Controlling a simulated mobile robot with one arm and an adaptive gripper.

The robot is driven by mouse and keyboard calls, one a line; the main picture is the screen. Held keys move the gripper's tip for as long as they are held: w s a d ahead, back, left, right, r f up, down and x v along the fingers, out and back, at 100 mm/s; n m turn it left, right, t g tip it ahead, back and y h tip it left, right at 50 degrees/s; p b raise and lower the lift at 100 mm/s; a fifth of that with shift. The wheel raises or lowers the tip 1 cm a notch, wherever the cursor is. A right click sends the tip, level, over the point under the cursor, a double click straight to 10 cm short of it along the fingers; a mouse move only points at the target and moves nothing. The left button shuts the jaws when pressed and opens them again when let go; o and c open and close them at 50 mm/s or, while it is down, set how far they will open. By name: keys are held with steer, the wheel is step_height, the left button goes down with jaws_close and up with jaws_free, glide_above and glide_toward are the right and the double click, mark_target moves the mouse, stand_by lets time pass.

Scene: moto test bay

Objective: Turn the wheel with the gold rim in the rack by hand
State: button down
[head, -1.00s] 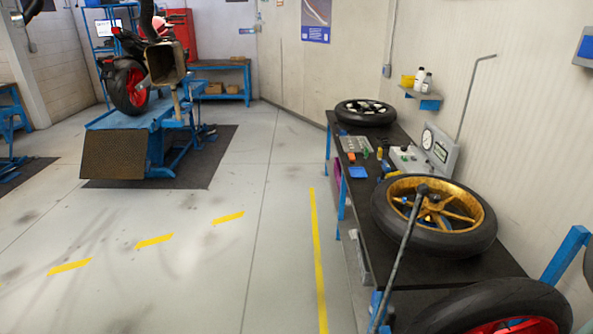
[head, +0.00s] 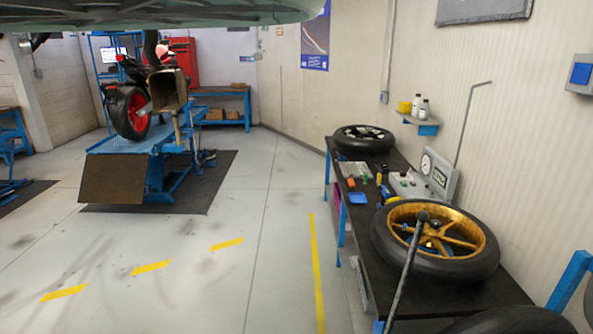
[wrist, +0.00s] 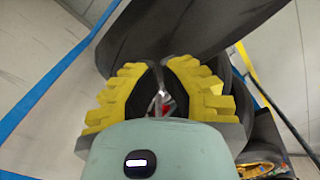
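The wheel with the gold rim (head: 466,226) lies flat on a black bench (head: 483,299) at the right of the head view, not upright in a rack. Its black tyre faces me and a dark bar crosses its front left side. In the wrist view my gripper (wrist: 163,68) has yellow, blocky fingers with dark inner faces. Their tips come close together in front of a large dark, curved surface (wrist: 195,28). I cannot tell whether they touch it or hold anything. My gripper is not visible in the head view.
A dark tyre (head: 515,322) shows at the bottom right, near a blue bar (head: 568,280). A gauge box (head: 440,172) and small tools stand behind the gold-rimmed wheel. A dark upright bar (head: 403,265) stands before the bench. The floor at left, with yellow marks (head: 228,244), is clear.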

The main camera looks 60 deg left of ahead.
steer(key=shift+f+b, duration=0.95)
steer(key=shift+f, duration=0.05)
stand_by(1.0)
steer(key=shift+s+a, duration=0.1)
steer(key=shift+a, duration=0.05)
steer(key=shift+s+a+r+p, duration=0.2)
steer(key=shift+s+a+p, duration=0.15)
steer(key=shift+s, duration=0.1)
steer(key=shift+s+a+r+p, duration=0.15)
steer(key=shift+s+a+p, duration=0.05)
steer(key=shift+s+p, duration=0.2)
steer(key=shift+s+a+p, duration=0.15)
steer(key=shift+s+a, duration=0.15)
steer(key=shift+s, duration=0.2)
steer(key=shift+s+a+p, duration=0.15)
steer(key=shift+s+a, duration=0.15)
steer(key=shift+s, duration=0.2)
steer(key=shift+s+a, duration=0.1)
steer(key=shift+s+a+f, duration=0.15)
steer(key=shift+s+a, duration=0.55)
steer(key=shift+s, duration=0.3)
steer(key=shift+s+a+f, duration=0.15)
steer(key=shift+s+a, duration=0.5)
steer(key=shift+s, duration=0.4)
steer(key=shift+s+a+f, duration=0.15)
steer(key=shift+s+a, duration=0.55)
steer(key=shift+s, duration=0.3)
